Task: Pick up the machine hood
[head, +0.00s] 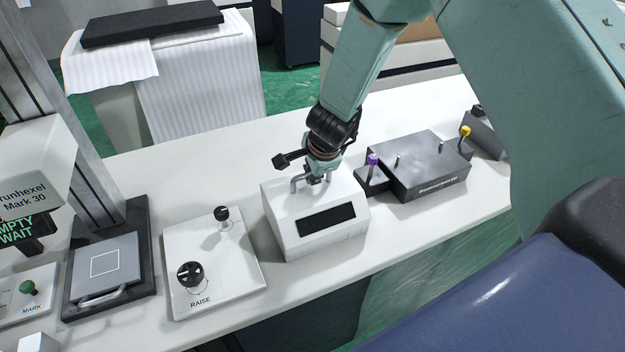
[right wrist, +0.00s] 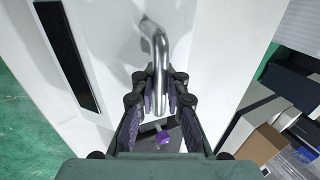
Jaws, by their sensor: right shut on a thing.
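The machine hood (head: 283,226) is a white box with a sloped front, a dark window and a metal bar handle on top. It appears to rest upright on the white table. My right gripper (head: 318,178) comes down from above and is shut on the hood's handle. In the right wrist view the handle (right wrist: 158,65) runs between the fingers of my right gripper (right wrist: 160,80), with the white hood top (right wrist: 110,45) below. What the hood covers is hidden. My left gripper is not in view.
To the right stands a dark grey box (head: 425,172) with a purple knob (head: 373,159) close to the hood. To the left lie a white panel with black knobs (head: 215,275) and a marking machine (head: 105,262). The white table (head: 240,155) is clear behind the hood.

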